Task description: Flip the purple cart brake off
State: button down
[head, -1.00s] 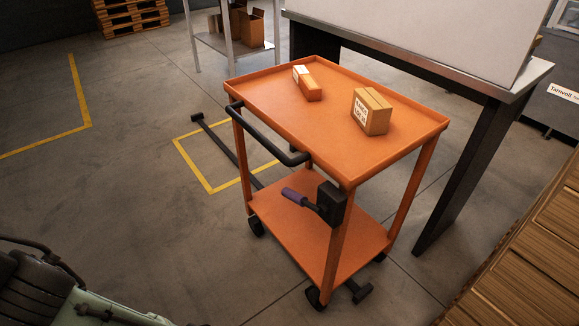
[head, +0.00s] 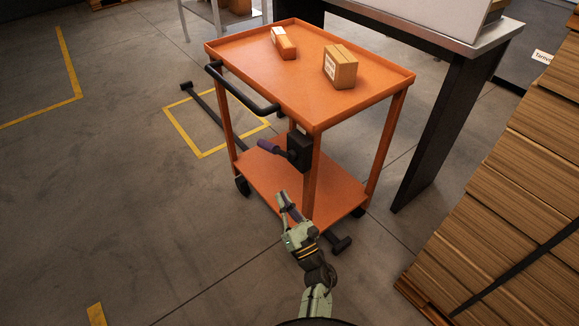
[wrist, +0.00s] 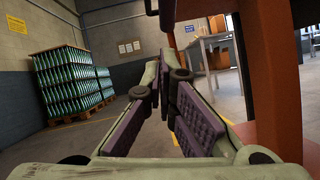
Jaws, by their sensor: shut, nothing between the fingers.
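The orange cart (head: 262,80) stands ahead with its black push handle facing me. The brake is a black box (head: 300,152) on the near corner post, with a lever ending in a purple grip (head: 268,146). The lever sticks out to the left and tilts slightly upward. My gripper (head: 283,198) is shut and empty, below the brake lever and apart from it, in front of the lower shelf. In the wrist view the purple-padded fingers (wrist: 166,75) meet at the tips, with an orange post (wrist: 275,70) close on the right.
A dark-legged table (head: 440,120) stands behind on the right. Floor to the left is clear.

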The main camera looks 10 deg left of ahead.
aim_at(273, 148)
jog(key=d+r+p+x, duration=0.1)
jog(key=p+x, duration=0.4)
jog(key=x, duration=0.6)
jog(key=shift+w+p, duration=0.2)
jog(key=shift+p, duration=0.15)
jog(key=shift+w+a+f+b, duration=0.1)
jog(key=shift+a+f+b, duration=0.1)
jog(key=shift+b, duration=0.85)
jog(key=shift+b, duration=0.55)
jog(key=shift+r+b, duration=0.3)
jog(key=shift+b, duration=0.25)
